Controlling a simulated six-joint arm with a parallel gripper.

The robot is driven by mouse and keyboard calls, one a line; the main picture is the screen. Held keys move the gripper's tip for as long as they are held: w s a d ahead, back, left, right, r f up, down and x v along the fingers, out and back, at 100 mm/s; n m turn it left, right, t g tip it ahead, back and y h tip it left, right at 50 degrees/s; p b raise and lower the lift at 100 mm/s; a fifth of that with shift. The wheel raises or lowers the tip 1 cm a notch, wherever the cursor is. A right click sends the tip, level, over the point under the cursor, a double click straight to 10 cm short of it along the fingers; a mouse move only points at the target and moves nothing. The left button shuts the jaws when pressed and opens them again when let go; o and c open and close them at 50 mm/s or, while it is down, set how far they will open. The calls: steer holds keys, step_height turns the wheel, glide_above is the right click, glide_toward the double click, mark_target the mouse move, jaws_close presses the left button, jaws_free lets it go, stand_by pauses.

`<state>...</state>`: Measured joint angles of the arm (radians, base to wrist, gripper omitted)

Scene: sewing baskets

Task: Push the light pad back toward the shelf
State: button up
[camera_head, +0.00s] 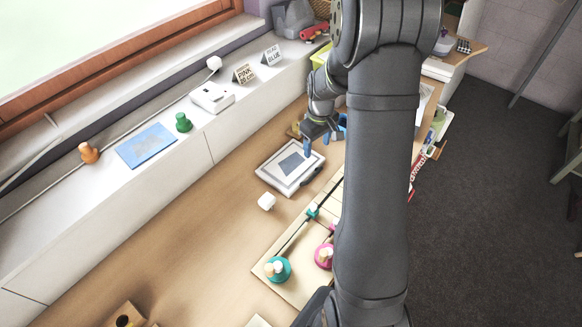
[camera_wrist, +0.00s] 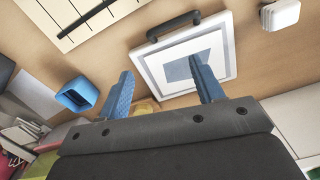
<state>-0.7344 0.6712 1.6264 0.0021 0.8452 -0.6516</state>
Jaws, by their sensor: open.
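The light pad (camera_head: 273,168) is a flat white panel with a grey patch on it, lying on the wooden table below the white shelf (camera_head: 150,195). In the wrist view the pad (camera_wrist: 152,66) shows a dark handle (camera_wrist: 173,26) on one edge. My gripper (camera_head: 323,141) is open at the pad's far right end, with blue fingers pointing down. I cannot tell whether a finger touches the pad.
A white block (camera_head: 267,201) sits just in front of the pad. A wooden board (camera_head: 302,286) with teal and pink spools lies nearer me. A blue open holder (camera_wrist: 78,94) stands beside my gripper. The shelf bears signs, spools and a white box (camera_head: 212,97).

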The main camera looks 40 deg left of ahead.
mark_target(289, 162)
steer(key=shift+n, duration=0.9)
steer(key=d, duration=0.2)
steer(key=s+d, duration=0.1)
steer(key=d, duration=0.1)
steer(key=s+d, duration=0.1)
steer(key=d, duration=0.2)
steer(key=shift+s+d+r, duration=0.1)
steer(key=shift+s+r, duration=0.05)
steer(key=shift+r, duration=0.25)
jaws_close()
steer(key=f, duration=0.9)
steer(key=shift+s+d+f, duration=0.2)
steer(key=shift+d+f, duration=0.05)
steer(key=shift+d, duration=0.1)
steer(key=a, duration=0.3)
steer(key=shift+f, duration=0.3)
steer(key=shift+a, duration=0.55)
steer(key=a, duration=1.2)
steer(key=shift+w+a, duration=0.2)
steer(key=shift+a, duration=0.15)
